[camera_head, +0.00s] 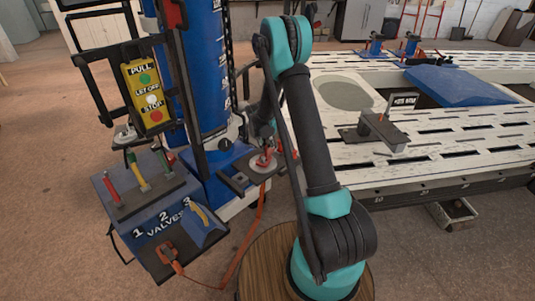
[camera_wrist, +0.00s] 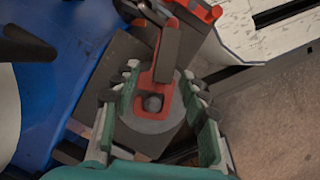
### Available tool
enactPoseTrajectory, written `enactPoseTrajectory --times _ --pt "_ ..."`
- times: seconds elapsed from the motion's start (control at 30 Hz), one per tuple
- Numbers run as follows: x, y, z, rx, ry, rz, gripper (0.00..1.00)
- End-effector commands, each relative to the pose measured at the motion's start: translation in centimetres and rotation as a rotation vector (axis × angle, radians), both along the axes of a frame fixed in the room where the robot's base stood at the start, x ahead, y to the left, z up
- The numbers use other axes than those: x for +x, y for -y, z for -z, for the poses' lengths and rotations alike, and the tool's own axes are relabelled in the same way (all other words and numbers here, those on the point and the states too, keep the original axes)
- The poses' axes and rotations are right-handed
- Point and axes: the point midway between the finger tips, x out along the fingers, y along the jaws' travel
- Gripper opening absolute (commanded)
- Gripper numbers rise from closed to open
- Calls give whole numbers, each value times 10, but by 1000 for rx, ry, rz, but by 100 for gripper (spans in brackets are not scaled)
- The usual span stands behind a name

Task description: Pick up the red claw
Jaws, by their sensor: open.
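The red claw (camera_wrist: 142,92) lies on a round grey disc (camera_wrist: 152,136) in the wrist view, with a dark round knob showing inside its loop. In the head view the red claw (camera_head: 264,161) sits on its small dark bracket beside the blue column, partly behind my arm. My gripper (camera_wrist: 160,84) is open in the wrist view, with one green-padded finger on each side of the claw. I cannot tell whether either finger touches it. In the head view my gripper is mostly hidden behind my arm.
The blue column (camera_head: 197,80) stands left of the claw. An orange strap (camera_head: 245,240) hangs below it towards the valve box (camera_head: 137,212), which has coloured levers. A yellow button panel (camera_head: 148,95) is at left. The slotted white bench (camera_head: 450,135) fills the right.

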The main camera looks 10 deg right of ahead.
Motion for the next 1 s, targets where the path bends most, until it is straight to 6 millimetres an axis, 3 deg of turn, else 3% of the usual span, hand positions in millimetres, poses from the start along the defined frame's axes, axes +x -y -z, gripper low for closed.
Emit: enactPoseTrajectory --times 0.43,0.77,1.0 --pt "17 14 43 0 0 0 44" --pt "18 15 47 0 0 0 44" --pt "18 15 47 0 0 0 14"
